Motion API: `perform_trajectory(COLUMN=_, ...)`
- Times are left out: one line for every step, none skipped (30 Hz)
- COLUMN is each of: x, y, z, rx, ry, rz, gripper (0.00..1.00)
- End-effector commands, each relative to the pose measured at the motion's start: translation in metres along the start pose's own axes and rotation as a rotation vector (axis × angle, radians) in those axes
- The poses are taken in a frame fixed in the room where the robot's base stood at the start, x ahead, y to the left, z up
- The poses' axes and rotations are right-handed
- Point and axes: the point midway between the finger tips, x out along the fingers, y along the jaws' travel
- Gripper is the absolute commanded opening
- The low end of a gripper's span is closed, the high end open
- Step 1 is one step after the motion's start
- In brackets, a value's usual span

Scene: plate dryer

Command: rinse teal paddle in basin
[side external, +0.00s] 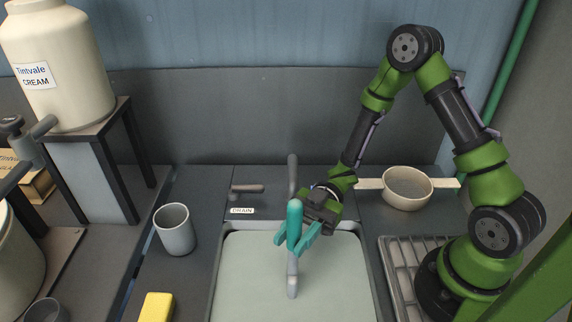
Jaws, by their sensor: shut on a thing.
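My gripper (300,238) is over the back part of the basin (213,290), pointing down toward the front left. It is shut on the teal paddle (295,216), whose rounded end points up. The paddle is roughly upright, and its lower part is hidden or hard to tell from the teal pieces around it. The basin has a flat pale green-grey inside; I cannot tell whether that is water or the bare bottom. A grey spout (292,280) runs over the middle of the basin, in line with the paddle; I cannot tell whether they touch.
A grey lever (247,189) sits behind the basin by a DRAIN label (242,210). A grey cup (174,230) and yellow sponge (156,307) stand to the left. A strainer (407,188) is back right, a drying rack (403,275) right. A cream tank (63,70) stands far left.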

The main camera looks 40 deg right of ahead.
Motion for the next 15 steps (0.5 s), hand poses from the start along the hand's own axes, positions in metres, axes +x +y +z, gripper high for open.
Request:
perform_trajectory(x=0.000, y=0.000, z=-0.005, rx=-0.003, ry=0.000, rz=0.000, gripper=0.04)
perform_trajectory(x=0.000, y=0.000, z=-0.008, rx=-0.002, ry=-0.001, rz=0.000, gripper=0.04)
perform_trajectory(x=-0.001, y=0.000, z=-0.011, rx=-0.003, ry=-0.001, rz=0.001, gripper=0.04)
perform_trajectory(x=-0.001, y=0.000, z=-0.014, rx=-0.003, ry=0.000, rz=0.001, gripper=0.04)
perform_trajectory(x=-0.001, y=0.000, z=-0.017, rx=-0.003, ry=0.000, rz=0.001, gripper=0.04)
perform_trajectory(x=0.000, y=0.000, z=-0.021, rx=-0.002, ry=0.000, rz=0.001, gripper=0.04)
perform_trajectory(x=0.000, y=0.000, z=-0.023, rx=-0.002, ry=0.000, rz=0.001, gripper=0.04)
perform_trajectory(x=0.000, y=0.000, z=-0.026, rx=-0.003, ry=0.000, rz=0.001, gripper=0.04)
perform_trajectory(x=0.000, y=0.000, z=-0.030, rx=-0.003, ry=-0.001, rz=0.001, gripper=0.04)
perform_trajectory(x=0.000, y=0.000, z=-0.032, rx=-0.002, ry=-0.001, rz=0.001, gripper=0.04)
perform_trajectory(x=0.000, y=0.000, z=-0.035, rx=-0.002, ry=-0.001, rz=0.001, gripper=0.04)
perform_trajectory(x=0.000, y=0.000, z=-0.038, rx=-0.003, ry=-0.002, rz=0.001, gripper=0.04)
perform_trajectory(x=0.000, y=0.000, z=-0.041, rx=-0.003, ry=-0.001, rz=0.001, gripper=0.04)
perform_trajectory(x=0.000, y=0.000, z=-0.044, rx=-0.002, ry=-0.001, rz=0.002, gripper=0.04)
perform_trajectory(x=0.000, y=0.001, z=-0.048, rx=-0.003, ry=-0.001, rz=0.002, gripper=0.04)
